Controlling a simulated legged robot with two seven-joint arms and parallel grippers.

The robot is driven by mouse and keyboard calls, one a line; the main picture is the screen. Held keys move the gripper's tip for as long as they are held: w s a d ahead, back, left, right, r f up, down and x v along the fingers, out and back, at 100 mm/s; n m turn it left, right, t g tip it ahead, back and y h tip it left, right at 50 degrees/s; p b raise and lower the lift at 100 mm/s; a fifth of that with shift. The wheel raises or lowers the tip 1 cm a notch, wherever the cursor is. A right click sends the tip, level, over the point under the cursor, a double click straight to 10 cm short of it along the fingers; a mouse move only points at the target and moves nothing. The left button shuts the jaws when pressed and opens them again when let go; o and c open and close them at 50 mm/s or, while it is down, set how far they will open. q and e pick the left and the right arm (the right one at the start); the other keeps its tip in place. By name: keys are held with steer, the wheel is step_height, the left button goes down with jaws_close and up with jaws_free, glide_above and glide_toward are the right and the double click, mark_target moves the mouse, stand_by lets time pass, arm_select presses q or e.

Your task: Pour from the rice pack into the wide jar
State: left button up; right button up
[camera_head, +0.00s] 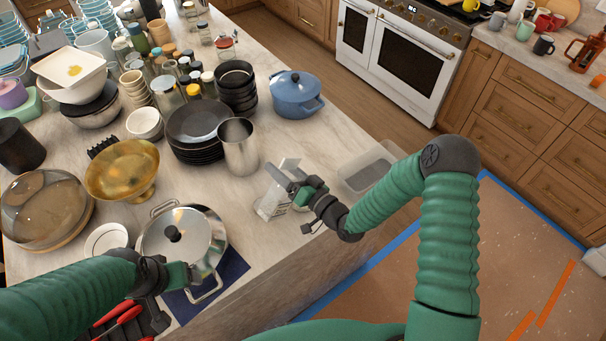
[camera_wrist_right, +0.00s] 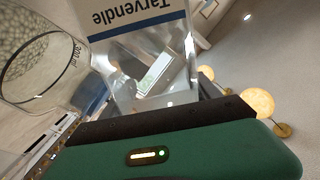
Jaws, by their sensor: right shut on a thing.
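The pale pack, which I take to be the rice pack (camera_head: 272,202), is at the front edge of the counter in the head view. My right gripper (camera_head: 296,188) is shut on it near its upper part. In the right wrist view the pack (camera_wrist_right: 135,15) shows a blue band and the word "Tarvendle" upside down. A clear jar marked "300 ml" (camera_wrist_right: 62,72), with pale grains showing through it, is close beside the pack there. In the head view the jar is mostly hidden by the gripper. My left gripper (camera_head: 190,274) is by the lidded steel pot; its fingers are not clear.
The steel pot (camera_head: 205,238) stands on a dark blue mat. A tall steel cup (camera_head: 239,147), stacked black plates (camera_head: 197,122) and a blue pot (camera_head: 296,94) stand behind the pack. A grey bin (camera_head: 358,178) is to its right. Clutter fills the counter's left.

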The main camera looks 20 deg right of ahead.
steer(key=shift+w+d+f+m, duration=0.1)
steer(key=shift+d+m, duration=0.05)
steer(key=shift+m, duration=0.15)
steer(key=shift+d+f+m, duration=0.2)
steer(key=shift+f+m, duration=0.1)
steer(key=shift+m, duration=0.5)
steer(key=shift+w+r+m, duration=0.1)
steer(key=shift+r+m, duration=0.1)
steer(key=shift+m, duration=0.1)
steer(key=shift+d+m, duration=0.15)
steer(key=shift+m, duration=0.35)
steer(key=shift+r, duration=0.1)
